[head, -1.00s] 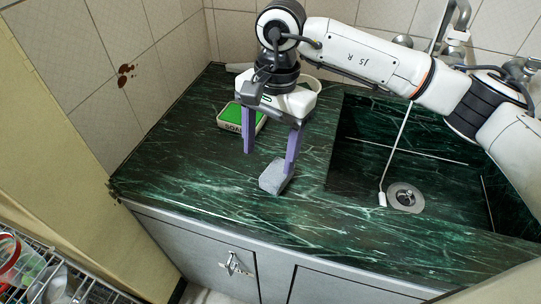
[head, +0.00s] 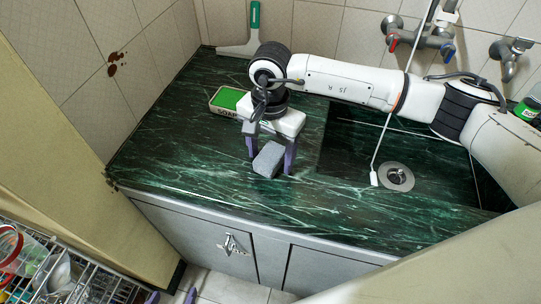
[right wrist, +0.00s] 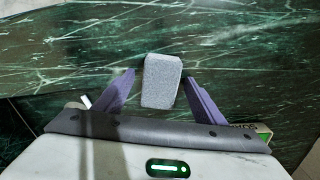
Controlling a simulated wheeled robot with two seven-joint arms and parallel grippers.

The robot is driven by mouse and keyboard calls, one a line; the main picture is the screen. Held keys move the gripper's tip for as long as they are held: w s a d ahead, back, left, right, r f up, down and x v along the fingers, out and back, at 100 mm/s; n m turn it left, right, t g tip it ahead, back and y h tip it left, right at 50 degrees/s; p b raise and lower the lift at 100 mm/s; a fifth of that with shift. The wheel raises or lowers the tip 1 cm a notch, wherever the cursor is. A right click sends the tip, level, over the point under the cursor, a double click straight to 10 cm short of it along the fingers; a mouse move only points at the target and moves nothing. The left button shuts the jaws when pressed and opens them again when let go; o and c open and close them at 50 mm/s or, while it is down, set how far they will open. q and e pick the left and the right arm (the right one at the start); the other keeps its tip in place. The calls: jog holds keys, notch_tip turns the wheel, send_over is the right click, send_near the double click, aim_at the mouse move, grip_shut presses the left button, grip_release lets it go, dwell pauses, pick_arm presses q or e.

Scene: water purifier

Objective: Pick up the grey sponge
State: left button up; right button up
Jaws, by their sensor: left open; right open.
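The grey sponge (head: 268,160) lies on the dark green marble counter (head: 180,165), left of the sink. My right gripper (head: 271,156) is low over it, pointing down, open, with one purple finger on each side. In the right wrist view the grey sponge (right wrist: 161,81) sits between the spread fingers of my right gripper (right wrist: 158,77), with gaps showing at both sides. Two purple fingertips of my left gripper (head: 172,297) show apart at the bottom edge of the head view, low by the floor, far from the sponge.
A green and white soap box (head: 226,101) lies behind and left of the sponge. A squeegee with a green handle (head: 254,18) leans at the back wall. The sink drain (head: 397,177) is to the right. A wire rack (head: 85,280) stands at lower left. The counter's front left is clear.

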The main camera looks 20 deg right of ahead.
aim_at(270, 154)
jog(key=c, duration=1.1)
notch_tip(270, 154, up, 10)
jog(key=shift+r+b, duration=0.1)
jog(key=shift+b, duration=0.6)
